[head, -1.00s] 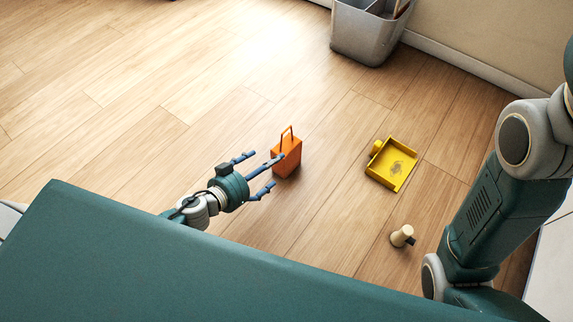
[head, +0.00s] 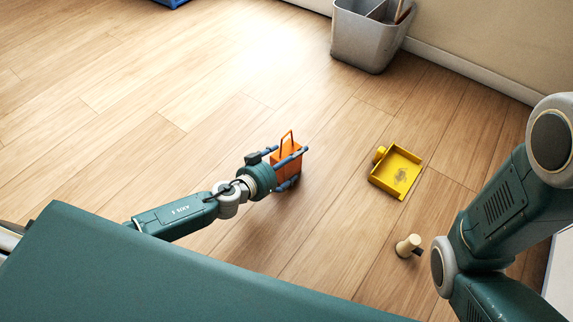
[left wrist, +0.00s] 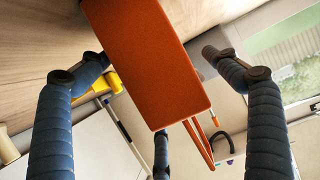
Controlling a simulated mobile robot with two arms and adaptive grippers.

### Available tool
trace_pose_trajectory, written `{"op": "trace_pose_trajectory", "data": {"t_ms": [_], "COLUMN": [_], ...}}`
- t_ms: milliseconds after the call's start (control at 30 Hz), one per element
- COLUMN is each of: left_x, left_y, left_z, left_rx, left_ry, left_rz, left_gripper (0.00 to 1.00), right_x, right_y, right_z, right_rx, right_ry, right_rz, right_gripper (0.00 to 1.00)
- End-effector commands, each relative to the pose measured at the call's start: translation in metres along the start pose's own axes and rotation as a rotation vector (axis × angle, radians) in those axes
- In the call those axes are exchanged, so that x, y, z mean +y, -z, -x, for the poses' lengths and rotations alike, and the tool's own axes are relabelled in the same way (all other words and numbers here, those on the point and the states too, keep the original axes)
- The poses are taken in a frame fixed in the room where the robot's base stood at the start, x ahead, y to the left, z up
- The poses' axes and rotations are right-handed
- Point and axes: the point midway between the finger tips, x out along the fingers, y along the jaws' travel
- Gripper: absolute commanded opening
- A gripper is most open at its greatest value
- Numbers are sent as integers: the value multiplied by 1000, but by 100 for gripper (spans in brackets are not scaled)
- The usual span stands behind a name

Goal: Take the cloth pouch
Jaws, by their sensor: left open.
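The cloth pouch (head: 287,160) is an orange, box-like bag with a loop handle, upright on the wooden floor. In the left wrist view the pouch (left wrist: 150,65) fills the upper middle, with its handle towards the bottom. My left gripper (head: 287,167) is open, with its blue fingers spread around the pouch and partly covering it. In the left wrist view gaps show between the outer fingers and the pouch's sides; whether the lower finger touches it I cannot tell. My right gripper is out of view.
A yellow tray (head: 376,180) with a dark smudge lies right of the pouch. A small cream peg-like object (head: 407,246) lies nearer, beside my right arm. A grey bin (head: 360,45) stands by the wall. The floor left of the pouch is clear.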

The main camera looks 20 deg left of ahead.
Motion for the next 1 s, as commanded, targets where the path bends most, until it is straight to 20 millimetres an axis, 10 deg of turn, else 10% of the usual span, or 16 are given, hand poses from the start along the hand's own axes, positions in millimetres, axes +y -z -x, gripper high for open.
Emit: {"op": "trace_pose_trajectory", "data": {"t_ms": [233,500,1000], "left_x": [0,0,0], "left_y": [0,0,15], "left_z": [-2,-1,4], "left_rx": [-1,0,1], "left_ry": [0,0,-1], "left_rz": [1,1,3], "left_gripper": [89,37,36], "right_x": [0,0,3], "right_y": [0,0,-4], "right_z": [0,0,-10], "right_rx": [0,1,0], "right_ry": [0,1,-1], "right_rz": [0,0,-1], "right_gripper": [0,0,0]}}
